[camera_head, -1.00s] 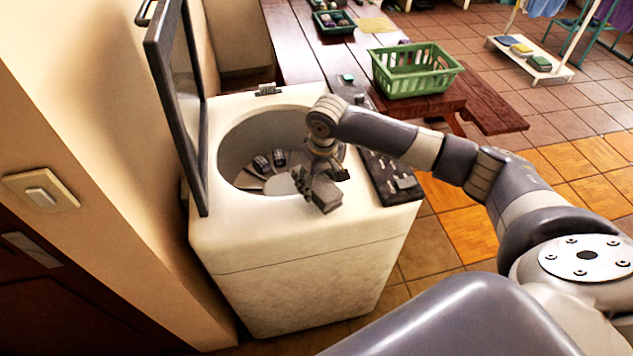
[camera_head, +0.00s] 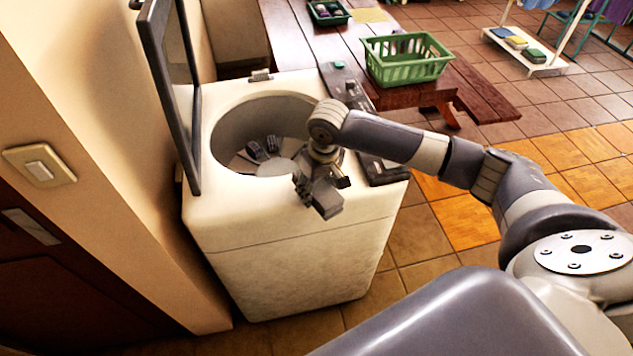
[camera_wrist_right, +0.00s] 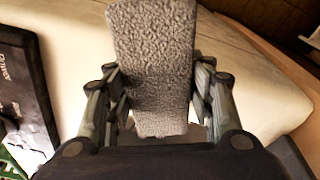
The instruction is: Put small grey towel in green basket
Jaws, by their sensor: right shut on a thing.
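The small grey towel (camera_wrist_right: 155,60), fuzzy and folded, stands between the fingers of my right gripper (camera_wrist_right: 160,105) in the right wrist view. My right gripper (camera_head: 322,194) is shut on it, above the front right rim of the open washing machine in the head view. The green basket (camera_head: 408,70), with slotted sides, stands on the wooden table behind and to the right of the machine, apart from the gripper. Its bottom is mostly hidden. My left gripper is not in view.
The white washing machine (camera_head: 285,255) has its lid (camera_head: 172,90) raised at left, with dark striped items (camera_head: 263,148) inside. A smaller green basket (camera_head: 328,14) sits farther back on the wooden table (camera_head: 290,40). A low white rack (camera_head: 525,52) holds folded cloths. Tiled floor is open at right.

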